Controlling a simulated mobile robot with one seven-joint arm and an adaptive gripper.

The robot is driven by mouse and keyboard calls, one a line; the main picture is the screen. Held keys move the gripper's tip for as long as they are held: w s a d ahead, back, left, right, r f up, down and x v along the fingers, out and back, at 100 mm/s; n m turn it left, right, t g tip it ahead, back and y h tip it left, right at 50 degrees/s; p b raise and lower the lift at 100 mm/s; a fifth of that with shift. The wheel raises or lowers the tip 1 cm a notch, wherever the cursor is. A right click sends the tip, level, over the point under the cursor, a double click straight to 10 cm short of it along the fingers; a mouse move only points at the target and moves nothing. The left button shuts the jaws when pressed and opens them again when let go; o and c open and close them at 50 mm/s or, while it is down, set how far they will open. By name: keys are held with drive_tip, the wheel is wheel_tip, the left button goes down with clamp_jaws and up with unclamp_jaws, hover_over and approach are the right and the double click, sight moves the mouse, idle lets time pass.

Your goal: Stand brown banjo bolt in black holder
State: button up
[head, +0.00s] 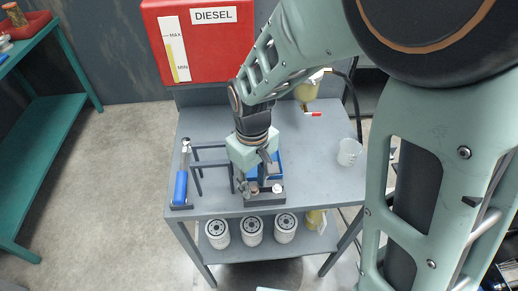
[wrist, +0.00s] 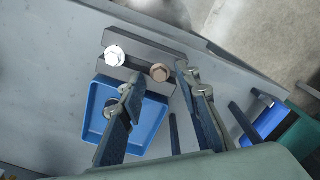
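The black holder (wrist: 165,47) is a dark block at the table's front edge; it also shows in the head view (head: 264,200). The brown banjo bolt (wrist: 160,72) shows its round head upward and appears to stand at the holder, beside a silver bolt (wrist: 114,56). Its shank is hidden. My gripper (wrist: 162,84) is open, its two fingers apart on either side of the brown bolt's head in the wrist view. I see clear gaps between the head and both fingers. In the head view, my gripper hangs over the holder and partly covers it.
A blue tray (wrist: 96,122) lies right beside the holder, under my gripper. A dark frame (head: 197,164) and a blue-handled tool (head: 181,187) stand to the left. A clear cup (head: 349,152) stands at the right. Several white filters are on the lower shelf.

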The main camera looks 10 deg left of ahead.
sight(254, 188)
wheel_tip(254, 188, up, 13)
drive_tip(key=p, duration=0.1)
drive_tip(key=shift+f, duration=0.2)
